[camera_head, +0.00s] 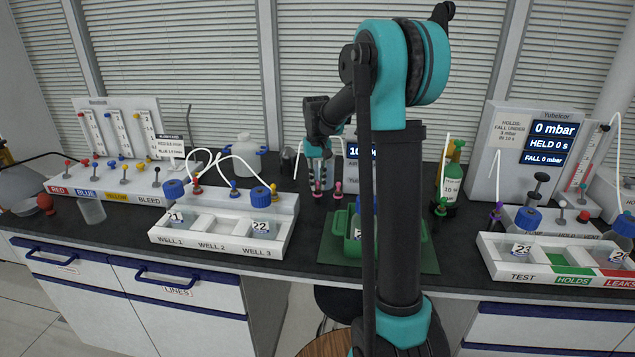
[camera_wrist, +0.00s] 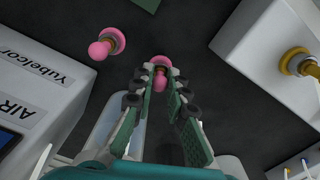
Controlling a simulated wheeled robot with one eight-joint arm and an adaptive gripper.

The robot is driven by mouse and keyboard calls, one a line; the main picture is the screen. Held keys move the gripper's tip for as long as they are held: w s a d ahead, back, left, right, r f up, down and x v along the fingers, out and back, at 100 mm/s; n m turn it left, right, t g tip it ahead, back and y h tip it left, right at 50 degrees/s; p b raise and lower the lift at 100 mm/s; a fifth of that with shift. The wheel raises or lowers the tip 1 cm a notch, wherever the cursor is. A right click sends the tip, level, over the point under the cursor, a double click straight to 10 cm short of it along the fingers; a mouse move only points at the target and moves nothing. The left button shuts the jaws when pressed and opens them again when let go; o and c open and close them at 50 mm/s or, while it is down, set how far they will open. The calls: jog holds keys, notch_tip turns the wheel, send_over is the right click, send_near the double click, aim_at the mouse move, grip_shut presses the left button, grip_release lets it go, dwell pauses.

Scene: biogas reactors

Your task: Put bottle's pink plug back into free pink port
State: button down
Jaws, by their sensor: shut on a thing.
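My gripper (camera_head: 318,183) points down behind the bench's front row, beside the small display box. In the wrist view, my gripper (camera_wrist: 160,78) is shut on a pink plug (camera_wrist: 160,84) between its fingertips. A pink ring (camera_wrist: 160,61) shows at the fingertips, against the dark bench; I cannot tell whether the plug sits fully in it. A second pink fitting (camera_wrist: 113,41) with a pink knob stands apart to the left; it also shows in the head view (camera_head: 338,188). A blue-capped bottle (camera_head: 356,222) in the green tray (camera_head: 336,232) is partly hidden by my arm.
A white rack (camera_head: 222,246) with blue-capped bottles stands left of the green tray. The test rack (camera_head: 520,277) is at right. The display box lies close to my gripper; in the wrist view a white box with a yellow fitting (camera_wrist: 296,62) is at right.

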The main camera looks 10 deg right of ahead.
dwell(0.3)
jog(key=c, duration=1.4)
grip_release()
jog(key=shift+c, duration=0.2)
notch_tip(320, 180, up, 12)
